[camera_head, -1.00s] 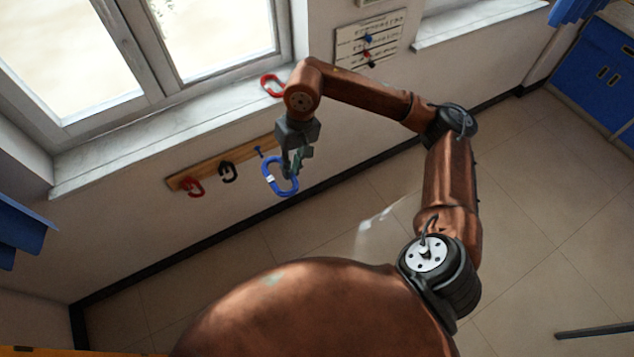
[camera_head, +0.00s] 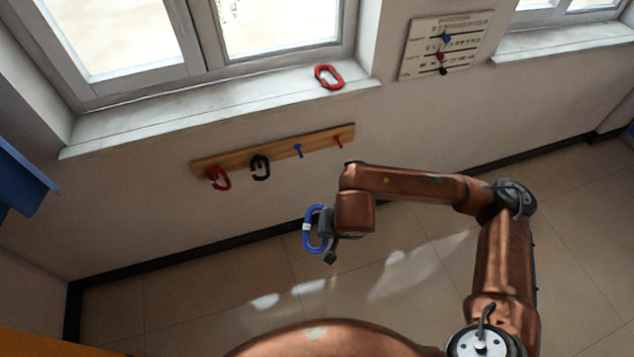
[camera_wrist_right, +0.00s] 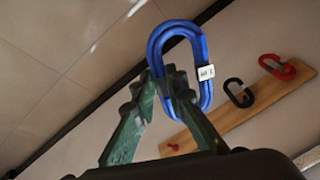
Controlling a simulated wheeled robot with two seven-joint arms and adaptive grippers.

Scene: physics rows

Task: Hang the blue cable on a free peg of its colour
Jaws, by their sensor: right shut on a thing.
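The blue cable (camera_head: 309,229), a closed loop with a white tag, is held by my right gripper (camera_head: 328,243). In the right wrist view the blue cable (camera_wrist_right: 205,65) stands up from the shut fingers (camera_wrist_right: 160,92). The cable is below and apart from the wooden peg rail (camera_head: 233,158) on the wall. The rail has a blue peg (camera_head: 298,150) and a red peg (camera_head: 338,138), both bare. A red cable (camera_head: 219,179) and a black cable (camera_head: 260,168) hang at its left part. The blue peg is hidden in the wrist view. My left gripper is not in view.
Another red cable (camera_head: 328,77) lies on the windowsill (camera_head: 220,107) above the rail. A wall chart (camera_head: 445,46) with coloured markers is at the upper right. The wall below the rail and the floor there are clear.

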